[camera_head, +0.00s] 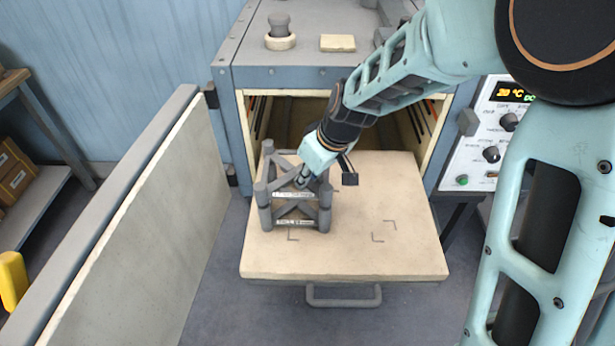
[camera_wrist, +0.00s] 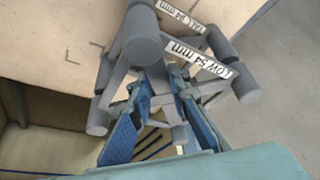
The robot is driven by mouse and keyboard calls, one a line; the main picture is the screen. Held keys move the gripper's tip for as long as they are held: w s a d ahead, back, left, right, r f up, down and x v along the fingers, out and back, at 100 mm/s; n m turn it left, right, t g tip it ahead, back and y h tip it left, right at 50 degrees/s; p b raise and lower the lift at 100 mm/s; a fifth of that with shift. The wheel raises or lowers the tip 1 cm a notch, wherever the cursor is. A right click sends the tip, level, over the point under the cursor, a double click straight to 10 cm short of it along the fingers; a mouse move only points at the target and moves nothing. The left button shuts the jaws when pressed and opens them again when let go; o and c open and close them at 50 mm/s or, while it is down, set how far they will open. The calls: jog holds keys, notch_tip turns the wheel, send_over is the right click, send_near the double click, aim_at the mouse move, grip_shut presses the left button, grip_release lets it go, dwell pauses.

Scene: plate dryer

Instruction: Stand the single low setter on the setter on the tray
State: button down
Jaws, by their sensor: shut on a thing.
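The low setter (camera_head: 293,195), a grey open frame with corner posts, braces and a label reading LOW 54 mm, is the upper of two frames at the tray's left side. Below it is the tall setter (camera_head: 294,223) on the tray (camera_head: 345,262). My gripper (camera_head: 304,179) reaches down into the low setter and is shut on one of its braces. The wrist view shows my blue fingers (camera_wrist: 160,118) around a grey bar of the low setter (camera_wrist: 205,60); the tall setter's label (camera_wrist: 183,17) shows beyond. Whether the posts touch is unclear.
The dryer (camera_head: 300,75) is open behind the tray, its door (camera_head: 130,235) swung out at left. Corner marks (camera_head: 385,231) are on the clear right half of the tray. A control panel (camera_head: 495,140) is at right. A weight (camera_head: 279,27) and pale block (camera_head: 337,43) are on top.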

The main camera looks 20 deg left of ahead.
jog(key=shift+f+b, duration=0.35)
jog(key=shift+f, duration=0.05)
jog(key=c, duration=1.8)
grip_release()
jog(key=shift+r+p, duration=0.55)
jog(key=shift+p, duration=0.05)
jog(key=v, duration=1.2)
jog(key=shift+s, duration=0.1)
